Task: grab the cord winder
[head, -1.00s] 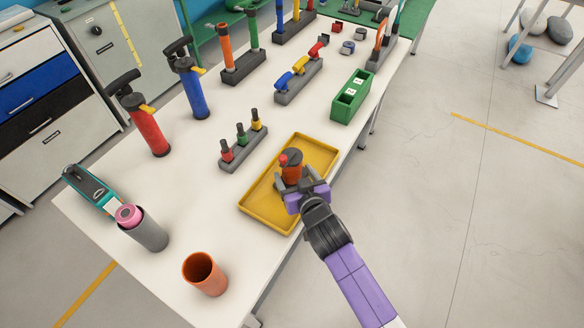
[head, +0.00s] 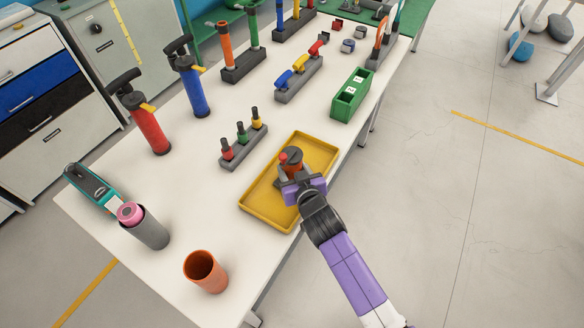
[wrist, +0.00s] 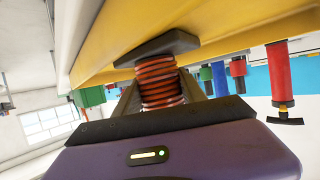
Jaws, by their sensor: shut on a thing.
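The cord winder (head: 292,159) has a dark round top, an orange wound body and a small red knob. It stands in the yellow tray (head: 262,210) in the head view. In the wrist view its orange coils (wrist: 158,80) sit between my fingers, with a dark end plate against the yellow surface. My gripper (head: 290,179) reaches in from the lower right and is shut on the winder. The fingers are partly hidden by the purple wrist in the head view.
A green box (head: 350,96) stands behind the tray, and a rack of small plugs (head: 243,146) is to its left. Red (head: 148,123) and blue (head: 192,92) pumps stand farther left.

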